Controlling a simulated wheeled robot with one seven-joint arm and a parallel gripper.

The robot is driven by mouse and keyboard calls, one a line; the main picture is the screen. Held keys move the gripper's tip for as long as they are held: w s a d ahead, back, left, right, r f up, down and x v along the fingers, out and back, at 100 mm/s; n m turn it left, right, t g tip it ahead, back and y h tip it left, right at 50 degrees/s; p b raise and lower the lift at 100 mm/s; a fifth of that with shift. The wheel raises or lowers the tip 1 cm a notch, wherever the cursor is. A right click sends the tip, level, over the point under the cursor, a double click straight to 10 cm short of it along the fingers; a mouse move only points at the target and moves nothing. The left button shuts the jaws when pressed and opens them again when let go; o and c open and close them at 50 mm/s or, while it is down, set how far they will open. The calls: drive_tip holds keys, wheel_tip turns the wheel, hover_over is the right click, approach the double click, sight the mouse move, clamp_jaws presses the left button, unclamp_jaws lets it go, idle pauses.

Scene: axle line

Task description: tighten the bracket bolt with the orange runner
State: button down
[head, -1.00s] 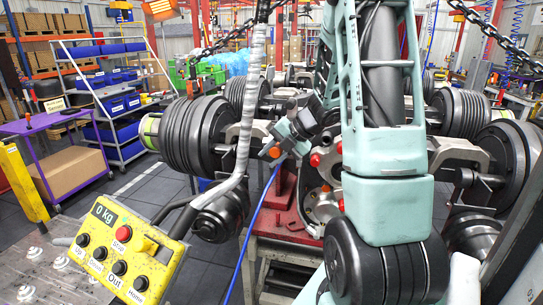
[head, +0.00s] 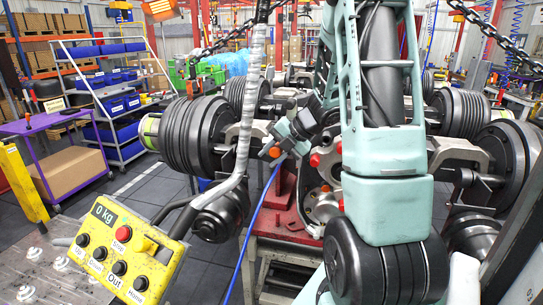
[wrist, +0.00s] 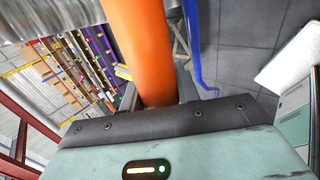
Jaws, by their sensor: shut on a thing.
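My gripper (head: 291,134) is near the middle of the head view, in front of the axle. In the wrist view its dark front edge (wrist: 175,122) meets a thick orange body, the orange runner (wrist: 140,48), which the gripper is shut on. In the head view only a small orange part of the runner (head: 275,152) shows beside the gripper. A blue hose (head: 262,205) hangs below it and also shows in the wrist view (wrist: 192,45). I cannot make out the bracket bolt; the runner's working end and any contact with a bolt are hidden.
The axle with ribbed dark drums (head: 190,135) rests on a red stand (head: 283,222). A yellow hoist control box (head: 125,255) reading "0 kg" hangs at front left. A purple cart (head: 60,125) and a blue-bin rack (head: 115,105) stand at left. Grey floor is clear between them and the axle.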

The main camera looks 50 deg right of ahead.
drive_tip(key=shift+d+r, duration=0.1)
drive_tip(key=s+a, duration=0.2)
drive_tip(key=a, duration=0.4)
drive_tip(key=shift+s+a+b, duration=0.2)
drive_tip(key=shift+s+b, duration=0.05)
drive_tip(key=shift+b, duration=0.15)
idle(0.3)
